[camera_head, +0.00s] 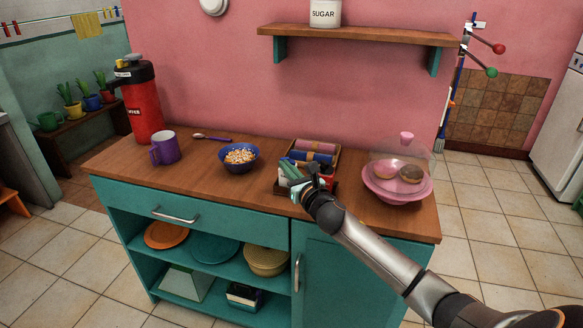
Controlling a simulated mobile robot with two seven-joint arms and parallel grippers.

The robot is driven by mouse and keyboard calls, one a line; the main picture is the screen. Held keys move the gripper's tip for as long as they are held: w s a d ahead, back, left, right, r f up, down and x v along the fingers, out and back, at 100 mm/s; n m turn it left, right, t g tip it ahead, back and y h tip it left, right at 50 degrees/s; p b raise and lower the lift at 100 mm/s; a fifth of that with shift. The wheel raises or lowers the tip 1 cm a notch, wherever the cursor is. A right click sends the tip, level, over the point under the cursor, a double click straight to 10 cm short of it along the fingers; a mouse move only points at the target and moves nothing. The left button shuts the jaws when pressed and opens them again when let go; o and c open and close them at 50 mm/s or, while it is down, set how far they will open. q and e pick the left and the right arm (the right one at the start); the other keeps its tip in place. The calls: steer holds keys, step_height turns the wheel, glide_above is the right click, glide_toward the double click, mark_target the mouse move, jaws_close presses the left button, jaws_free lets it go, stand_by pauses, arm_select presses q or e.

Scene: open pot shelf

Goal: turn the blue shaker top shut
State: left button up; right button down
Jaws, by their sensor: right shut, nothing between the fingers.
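I cannot make out a blue shaker or its top on the counter; it may be hidden by my gripper and arm. My right gripper (298,184) is over the middle of the wooden counter (210,183), at the front edge of a small wooden tray (334,160). It looks shut and empty. The tray holds a pink roll (316,146) and a blue roll (309,156); my gripper covers its front part. My left gripper is not in view.
Left of my gripper stand a blue bowl of cereal (239,165), a purple mug (165,148), a spoon (211,139) and a red flask (143,101). At right, a pink dish (398,193) of doughnuts sits under a clear dome. A wall shelf (360,36) hangs above.

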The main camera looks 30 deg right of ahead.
steer(key=w+m+g+h, duration=0.1)
steer(key=m+g+h, duration=0.1)
steer(key=m+h, duration=0.1)
steer(key=w+a+m+g+h+b, duration=0.1)
steer(key=m+g+h, duration=0.2)
steer(key=h, duration=0.3)
steer(key=w+m+g+h+b, duration=0.1)
steer(key=m+g+h, duration=0.2)
steer(key=m+h, duration=0.1)
steer(key=shift+w+a, duration=0.15)
steer(key=shift+a, duration=0.25)
steer(key=shift+w+d+r+p, duration=0.1)
steer(key=shift+w+d+p, duration=0.05)
steer(key=shift+w+p, duration=0.25)
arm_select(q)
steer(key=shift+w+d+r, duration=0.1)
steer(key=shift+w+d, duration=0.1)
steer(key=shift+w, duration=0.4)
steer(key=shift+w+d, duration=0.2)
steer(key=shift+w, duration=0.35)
arm_select(e)
steer(key=shift+w, duration=0.1)
arm_select(q)
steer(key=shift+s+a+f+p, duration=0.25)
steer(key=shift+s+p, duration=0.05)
steer(key=shift+p, duration=0.1)
arm_select(e)
steer(key=shift+w, duration=0.2)
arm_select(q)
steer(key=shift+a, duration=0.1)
